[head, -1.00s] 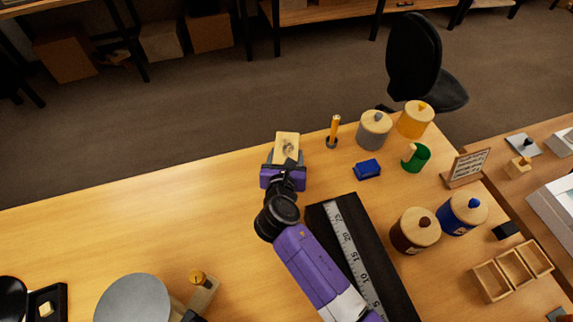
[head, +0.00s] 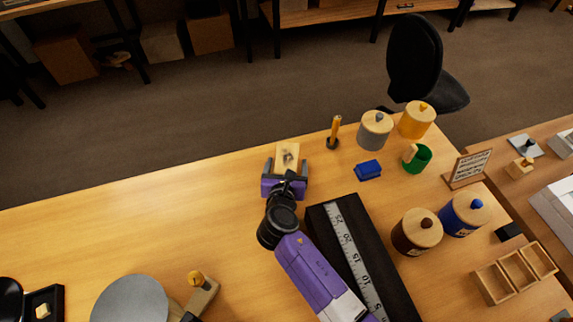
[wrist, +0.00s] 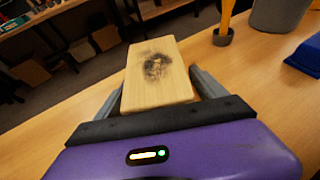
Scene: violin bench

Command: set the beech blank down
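The beech blank (head: 287,156) is a pale wooden block with a dark smudge on its top face. It is near the far edge of the bench (head: 190,205). In the wrist view the blank (wrist: 157,84) lies between my gripper's two grey fingers, with a gap showing on each side. My gripper (head: 286,165) is open around it, and its purple body also shows in the wrist view (wrist: 157,100). The underside of the blank is hidden, but it appears to rest on the bench top.
A holder with an orange-handled tool (head: 334,132) and a blue block (head: 368,169) are to the right. Lidded pots (head: 375,130) stand beyond. A black board with a ruler (head: 350,250) lies beside my arm. The bench to the left is clear.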

